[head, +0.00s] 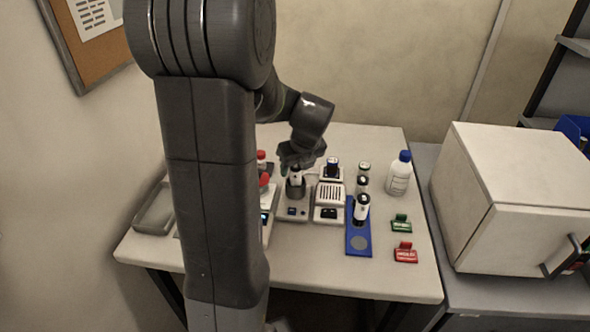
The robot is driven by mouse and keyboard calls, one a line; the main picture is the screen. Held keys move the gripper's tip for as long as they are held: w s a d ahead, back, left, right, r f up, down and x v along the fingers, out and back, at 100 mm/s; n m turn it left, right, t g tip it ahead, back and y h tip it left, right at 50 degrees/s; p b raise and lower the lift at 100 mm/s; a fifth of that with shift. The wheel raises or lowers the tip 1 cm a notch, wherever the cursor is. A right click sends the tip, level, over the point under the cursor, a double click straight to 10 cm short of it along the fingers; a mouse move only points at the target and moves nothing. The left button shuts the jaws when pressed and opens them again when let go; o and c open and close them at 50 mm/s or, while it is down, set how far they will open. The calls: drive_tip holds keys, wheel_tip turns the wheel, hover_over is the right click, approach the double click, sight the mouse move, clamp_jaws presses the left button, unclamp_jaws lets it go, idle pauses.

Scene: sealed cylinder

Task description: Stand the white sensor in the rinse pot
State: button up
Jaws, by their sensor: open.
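My gripper (298,166) is open and points down over a small dark pot (296,189). A white piece that looks like the white sensor (297,175) shows between the gripper and the pot's rim. It seems to stand upright in the pot, its top hidden by the fingers. I cannot tell whether the fingers touch it. The pot is on a pale unit (292,212) with a dark panel, and I take it for the rinse pot.
Green (401,223) and red (405,252) tags lie at front right. A grey tray (154,209) is at left. My arm hides the left middle.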

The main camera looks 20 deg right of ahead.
drive_tip(key=v, duration=1)
drive_tip(key=shift+s, duration=0.15)
drive_tip(key=shift+c, duration=0.4)
